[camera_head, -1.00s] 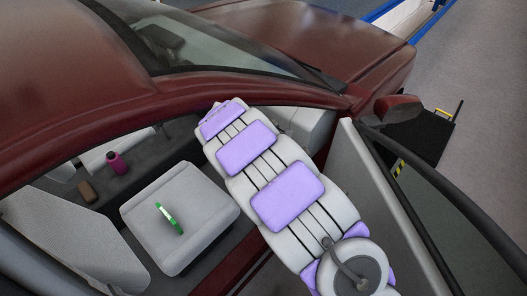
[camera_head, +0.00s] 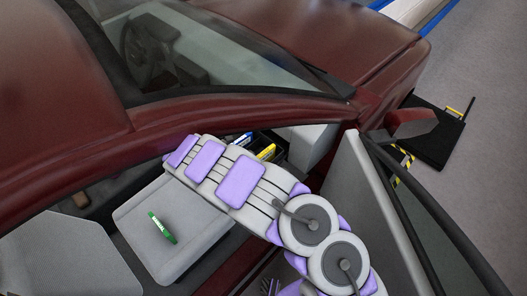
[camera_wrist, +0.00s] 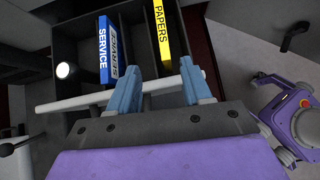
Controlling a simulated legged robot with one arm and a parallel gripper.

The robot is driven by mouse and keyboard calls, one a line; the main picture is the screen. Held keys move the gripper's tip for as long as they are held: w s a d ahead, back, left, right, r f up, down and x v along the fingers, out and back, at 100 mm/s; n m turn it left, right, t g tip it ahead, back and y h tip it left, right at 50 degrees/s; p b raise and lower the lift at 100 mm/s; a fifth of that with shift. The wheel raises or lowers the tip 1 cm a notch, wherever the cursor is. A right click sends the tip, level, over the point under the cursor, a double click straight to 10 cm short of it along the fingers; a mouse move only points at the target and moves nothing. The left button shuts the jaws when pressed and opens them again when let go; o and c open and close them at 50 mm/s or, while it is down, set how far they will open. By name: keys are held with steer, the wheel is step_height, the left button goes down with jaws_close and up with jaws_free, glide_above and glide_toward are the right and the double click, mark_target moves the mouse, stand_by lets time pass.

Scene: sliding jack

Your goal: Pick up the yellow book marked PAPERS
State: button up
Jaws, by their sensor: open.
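The yellow book (camera_wrist: 163,30) marked PAPERS stands upright in a dark open compartment (camera_wrist: 75,50). In the head view, the yellow book (camera_head: 266,152) shows just beyond my arm, inside the car. My gripper (camera_wrist: 160,68) is open, with its blue fingers pointing toward the compartment. The near end of the yellow book appears between the two fingertips; I cannot tell how deep they are or whether they touch it. In the head view my gripper is hidden behind my arm.
A blue book (camera_wrist: 103,45) marked SERVICE stands left of the yellow one. A pale bar (camera_wrist: 75,103) crosses before the compartment, behind my fingers. A green item (camera_head: 162,228) lies on the grey seat (camera_head: 190,215). The open car door (camera_head: 345,195) is right of my arm.

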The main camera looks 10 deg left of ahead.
mark_target(260, 155)
steer(key=b+x, duration=0.2)
steer(key=x, duration=1)
steer(key=shift+w+d+b, duration=0.2)
steer(key=shift+w+b, duration=0.05)
steer(key=shift+b, duration=0.05)
steer(key=shift+d+r+b+x, duration=0.1)
steer(key=shift+b+x, duration=0.15)
steer(key=shift+x, duration=0.65)
steer(key=shift+d+r+b+x, duration=0.1)
steer(key=shift+d+b+x, duration=0.1)
steer(key=shift+x, duration=0.65)
steer(key=shift+d+r+b+x, duration=0.1)
steer(key=shift+b+x, duration=0.15)
steer(key=shift+x, duration=0.65)
steer(key=shift+w+a, duration=0.1)
steer(key=shift+c, duration=0.4)
jaws_close()
